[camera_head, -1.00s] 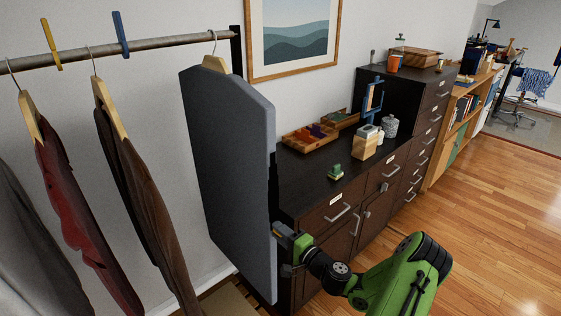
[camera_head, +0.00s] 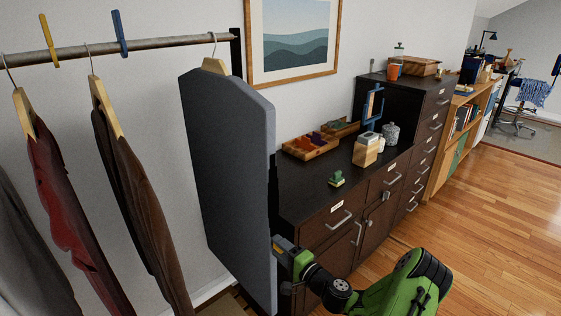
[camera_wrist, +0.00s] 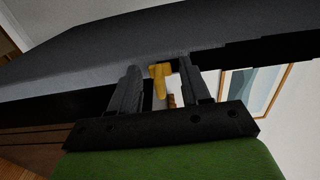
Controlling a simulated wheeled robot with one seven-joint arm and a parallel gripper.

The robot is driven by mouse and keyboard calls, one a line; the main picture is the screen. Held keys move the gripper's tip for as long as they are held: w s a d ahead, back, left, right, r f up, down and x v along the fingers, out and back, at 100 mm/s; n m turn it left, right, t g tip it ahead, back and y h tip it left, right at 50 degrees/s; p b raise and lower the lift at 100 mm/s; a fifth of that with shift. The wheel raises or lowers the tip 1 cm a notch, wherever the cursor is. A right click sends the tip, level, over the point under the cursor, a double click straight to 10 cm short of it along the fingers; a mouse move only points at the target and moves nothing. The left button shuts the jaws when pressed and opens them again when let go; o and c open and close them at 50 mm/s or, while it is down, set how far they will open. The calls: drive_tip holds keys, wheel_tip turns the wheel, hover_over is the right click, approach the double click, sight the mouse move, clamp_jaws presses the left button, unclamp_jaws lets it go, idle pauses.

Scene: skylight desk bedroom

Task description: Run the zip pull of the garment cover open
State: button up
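The grey garment cover (camera_head: 225,170) hangs from a wooden hanger on the rail. A dark, jagged-edged strip (camera_head: 272,195) runs down its right edge from the upper part to my gripper. My gripper (camera_head: 281,246) is at that edge, low on the cover. In the wrist view, the yellow zip pull (camera_wrist: 159,80) stands between the two fingers of my gripper (camera_wrist: 160,72). A gap shows on each side of the pull, so the fingers look open around it. The cover (camera_wrist: 120,45) fills the upper part of that view. The pull's far end is hidden against the cover.
A dark drawer cabinet (camera_head: 325,205) stands right behind the cover, close to my arm. Clothes, including a red garment (camera_head: 60,210) and a brown one (camera_head: 145,210), hang to the left from the rail (camera_head: 75,50). Open wooden floor (camera_head: 480,230) lies to the right.

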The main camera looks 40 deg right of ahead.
drive_tip(key=s, duration=0.6)
drive_tip(key=shift+b, duration=0.3)
drive_tip(key=shift+r, duration=0.1)
idle(0.4)
drive_tip(key=a+r+n+g+y+p, duration=0.25)
drive_tip(key=a+n+g, duration=0.2)
drive_tip(key=a, duration=0.25)
drive_tip(key=a+r+n+g+y+p, duration=0.1)
drive_tip(key=a+r+n+g, duration=0.35)
drive_tip(key=a, duration=0.25)
drive_tip(key=a+r+n+g+y+p, duration=0.2)
drive_tip(key=a+r+n+g, duration=0.1)
drive_tip(key=a+n, duration=0.4)
drive_tip(key=s+a+r+h+p, duration=0.2)
drive_tip(key=s+r+h, duration=0.1)
drive_tip(key=s+r, duration=0.6)
drive_tip(key=s+a+r+n+h+p, duration=0.1)
drive_tip(key=s+a+r+h+p, duration=0.2)
drive_tip(key=s+r, duration=0.6)
drive_tip(key=shift+n, duration=0.3)
